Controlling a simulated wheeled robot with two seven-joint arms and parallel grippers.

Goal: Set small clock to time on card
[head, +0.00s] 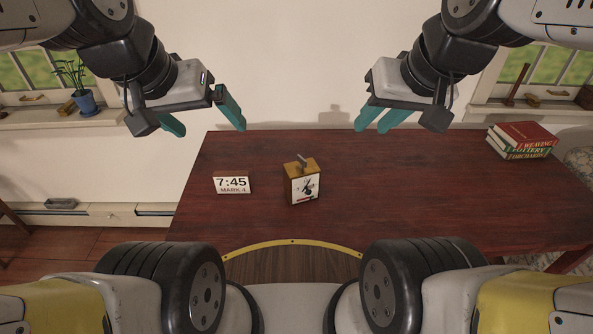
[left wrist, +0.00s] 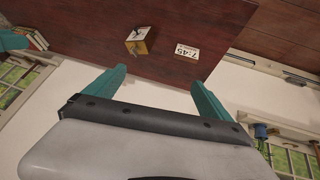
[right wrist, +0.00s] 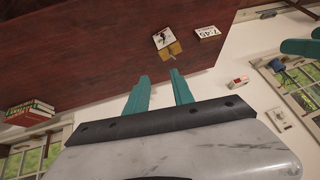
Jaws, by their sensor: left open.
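The small clock (head: 302,186) stands on the red-brown table, a wooden box with a white face and a grey lever-like part on top. Its dark hands are too small to read. It also shows in the left wrist view (left wrist: 138,42) and right wrist view (right wrist: 163,40). The card (head: 232,184), reading 7:45 with smaller text below, stands left of the clock, apart from it. My left gripper (head: 206,118) is open and empty, raised beyond the table's far left. My right gripper (head: 374,126) is open with a narrower gap, empty, raised beyond the far edge right of the clock.
The table (head: 430,190) is mostly bare around the clock and card. A stack of books (head: 522,140) lies at its far right corner. A plant in a blue pot (head: 86,103) stands on the left windowsill. A pale wall rises behind the table.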

